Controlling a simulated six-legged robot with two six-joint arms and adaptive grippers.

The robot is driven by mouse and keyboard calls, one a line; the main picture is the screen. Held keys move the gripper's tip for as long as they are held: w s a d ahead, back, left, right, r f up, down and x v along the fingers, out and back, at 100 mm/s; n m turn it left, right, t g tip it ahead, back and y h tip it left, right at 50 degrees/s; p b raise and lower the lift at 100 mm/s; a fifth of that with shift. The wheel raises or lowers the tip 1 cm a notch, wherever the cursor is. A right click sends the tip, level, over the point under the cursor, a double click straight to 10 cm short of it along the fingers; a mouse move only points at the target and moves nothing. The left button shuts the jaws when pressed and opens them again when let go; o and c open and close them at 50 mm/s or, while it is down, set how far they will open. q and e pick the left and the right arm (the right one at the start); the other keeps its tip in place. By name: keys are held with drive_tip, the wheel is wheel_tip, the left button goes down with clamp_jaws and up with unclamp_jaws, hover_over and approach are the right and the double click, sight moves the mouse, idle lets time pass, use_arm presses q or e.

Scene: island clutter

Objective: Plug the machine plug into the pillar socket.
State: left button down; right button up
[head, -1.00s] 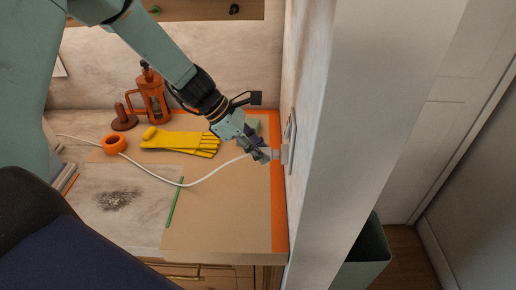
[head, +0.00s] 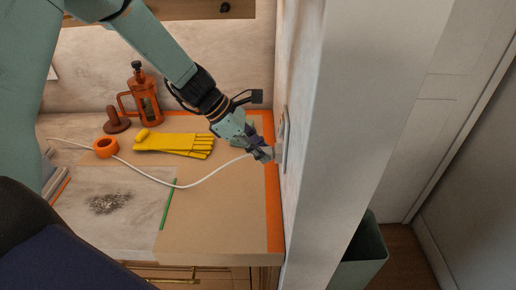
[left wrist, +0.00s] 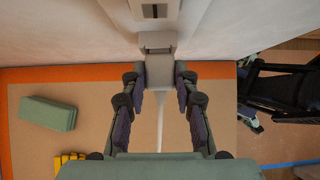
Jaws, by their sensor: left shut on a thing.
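My left gripper (head: 264,153) is shut on the grey machine plug (head: 277,151), close to the pillar (head: 345,150). The pillar socket (head: 283,135) is a pale plate on the pillar's left face. In the left wrist view, the plug (left wrist: 158,72) sits between the fingers, pointing at the wall. The socket plate (left wrist: 154,11), with a dark slot, shows just beyond its front end. I cannot tell whether plug and socket touch. A white cord (head: 205,178) trails from the plug across the counter. Dark and teal parts at the wrist view's right edge look like my right arm; its jaws are unclear.
On the counter (head: 215,215) lie yellow gloves (head: 180,145), an orange ring (head: 105,147), a green stick (head: 168,204) and a dark crumb patch. A French press (head: 145,97) stands at the back. A green block (left wrist: 48,113) lies near the pillar. A bin (head: 365,250) stands right.

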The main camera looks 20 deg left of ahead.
use_arm(q)
drive_tip(key=shift+w, duration=0.1)
drive_tip(key=c, duration=1.3)
unclamp_jaws()
drive_tip(key=shift+c, duration=0.2)
drive_tip(key=o, duration=0.4)
drive_tip(key=shift+d+r, duration=0.1)
drive_tip(key=shift+d, duration=0.1)
drive_tip(key=shift+a, duration=0.1)
drive_tip(key=shift+a, duration=0.1)
drive_tip(key=v, duration=1.2)
